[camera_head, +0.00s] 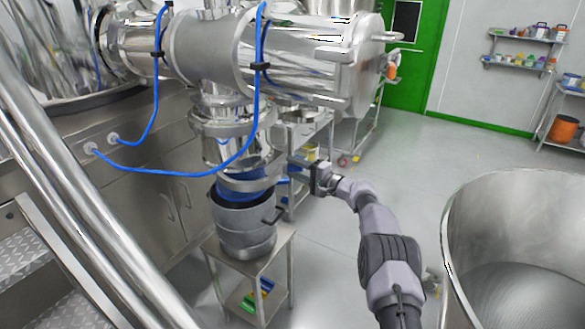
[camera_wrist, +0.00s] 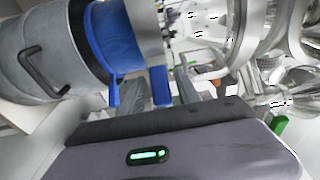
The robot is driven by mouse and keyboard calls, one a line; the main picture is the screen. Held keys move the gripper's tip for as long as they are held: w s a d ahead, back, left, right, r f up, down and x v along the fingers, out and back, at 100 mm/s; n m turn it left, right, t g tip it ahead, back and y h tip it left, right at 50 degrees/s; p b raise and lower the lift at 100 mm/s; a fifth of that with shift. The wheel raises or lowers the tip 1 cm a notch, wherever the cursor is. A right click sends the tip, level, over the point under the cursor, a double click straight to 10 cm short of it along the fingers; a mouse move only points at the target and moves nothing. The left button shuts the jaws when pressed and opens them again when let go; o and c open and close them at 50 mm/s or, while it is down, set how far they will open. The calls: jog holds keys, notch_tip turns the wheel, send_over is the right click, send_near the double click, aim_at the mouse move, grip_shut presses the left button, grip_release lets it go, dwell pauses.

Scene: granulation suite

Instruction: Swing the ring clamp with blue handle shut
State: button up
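The ring clamp (camera_head: 250,183) is a steel band around the blue sleeve (camera_head: 240,192), just above a grey metal drum (camera_head: 247,226). In the wrist view the steel band (camera_wrist: 147,35) runs beside the blue sleeve (camera_wrist: 108,38), and a blue handle (camera_wrist: 161,87) sticks out toward my gripper. A second blue tab (camera_wrist: 113,92) hangs to its left. My gripper (camera_head: 297,164) is at the right side of the clamp. Its fingers (camera_wrist: 160,90) look apart, with the blue handle between or just beyond them; contact cannot be told. How far the clamp stands open is not clear.
The drum stands on a small steel table (camera_head: 262,262). Blue hoses (camera_head: 205,172) hang from the steel vessel (camera_head: 290,55) above. A large steel bin (camera_head: 515,195) is at the right. Open floor (camera_head: 420,150) lies behind my arm.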

jog(key=shift+d, duration=0.1)
jog(key=shift+s+d+r+p, duration=0.15)
jog(key=shift+s+d+p, duration=0.1)
jog(key=shift+p, duration=0.1)
jog(key=p+v, duration=0.4)
jog(key=v, duration=1.2)
jog(key=shift+s+d, duration=0.15)
jog(key=shift+s, duration=0.15)
jog(key=shift+c, duration=0.4)
